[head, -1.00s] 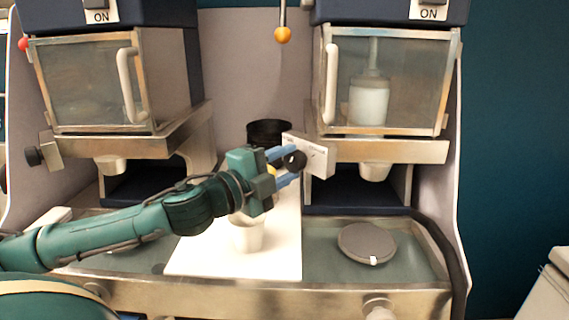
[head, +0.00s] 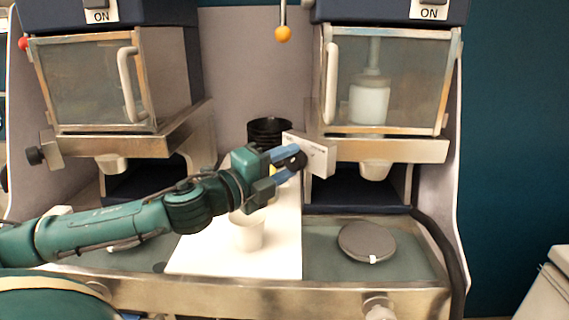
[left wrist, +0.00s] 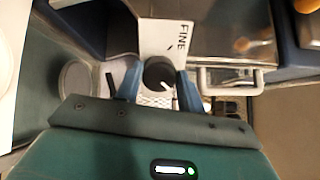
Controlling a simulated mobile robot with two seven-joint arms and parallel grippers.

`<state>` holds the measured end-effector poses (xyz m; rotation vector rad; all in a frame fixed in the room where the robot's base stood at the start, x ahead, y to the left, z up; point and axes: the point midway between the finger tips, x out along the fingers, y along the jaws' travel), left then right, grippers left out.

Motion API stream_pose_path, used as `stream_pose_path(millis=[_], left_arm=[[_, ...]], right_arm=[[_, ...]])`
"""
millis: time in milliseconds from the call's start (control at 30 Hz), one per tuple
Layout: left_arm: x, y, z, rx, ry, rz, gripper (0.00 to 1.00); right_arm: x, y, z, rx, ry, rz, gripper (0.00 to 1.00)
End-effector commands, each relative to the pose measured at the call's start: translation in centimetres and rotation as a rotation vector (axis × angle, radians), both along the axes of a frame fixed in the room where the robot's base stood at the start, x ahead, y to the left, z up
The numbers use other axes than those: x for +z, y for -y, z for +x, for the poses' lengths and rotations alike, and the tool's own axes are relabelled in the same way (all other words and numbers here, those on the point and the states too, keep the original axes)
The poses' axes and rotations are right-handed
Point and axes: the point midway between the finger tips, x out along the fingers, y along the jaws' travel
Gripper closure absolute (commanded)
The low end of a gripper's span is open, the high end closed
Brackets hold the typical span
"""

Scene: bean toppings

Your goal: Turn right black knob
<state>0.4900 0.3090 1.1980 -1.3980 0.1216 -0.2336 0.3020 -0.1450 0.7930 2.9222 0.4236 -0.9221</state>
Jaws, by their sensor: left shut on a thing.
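The right black knob (head: 297,160) sits on a small pale panel (head: 320,158) at the left side of the right machine. In the left wrist view the knob (left wrist: 159,73) shows between the two blue fingers, with a white mark on its face and the word FINE on the panel (left wrist: 168,38). My left gripper (head: 289,160) is shut on the knob, one finger on each side. A second black knob (head: 34,156) is on the left machine, with nothing touching it. My right gripper is in neither view.
A white cup (head: 246,232) stands on the white board (head: 210,258) below my left arm. Black stacked bowls (head: 270,132) stand behind the gripper. A round grey lid (head: 366,242) lies at the right. A yellow-orange ball (head: 282,34) hangs above.

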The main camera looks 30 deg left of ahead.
Motion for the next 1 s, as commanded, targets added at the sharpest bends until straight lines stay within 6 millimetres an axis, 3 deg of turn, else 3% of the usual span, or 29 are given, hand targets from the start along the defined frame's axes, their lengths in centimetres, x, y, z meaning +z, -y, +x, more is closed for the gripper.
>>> stream_pose_path(millis=[67, 100, 367, 1000], left_arm=[[0.0, 0.0, 0.0, 0.001, 0.002, 0.004, 0.84], [0.0, 0.0, 0.0, 0.001, 0.002, 0.004, 0.61], [0.0, 0.0, 0.0, 0.001, 0.001, 0.002, 0.40], [-0.3, -0.3, -1.3, 0.000, -0.004, -0.004, 0.40]], right_arm=[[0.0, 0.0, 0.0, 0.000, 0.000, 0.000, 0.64], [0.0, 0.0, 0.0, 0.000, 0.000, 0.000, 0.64], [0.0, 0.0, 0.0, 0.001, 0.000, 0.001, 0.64], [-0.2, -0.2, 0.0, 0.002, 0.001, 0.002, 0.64]])
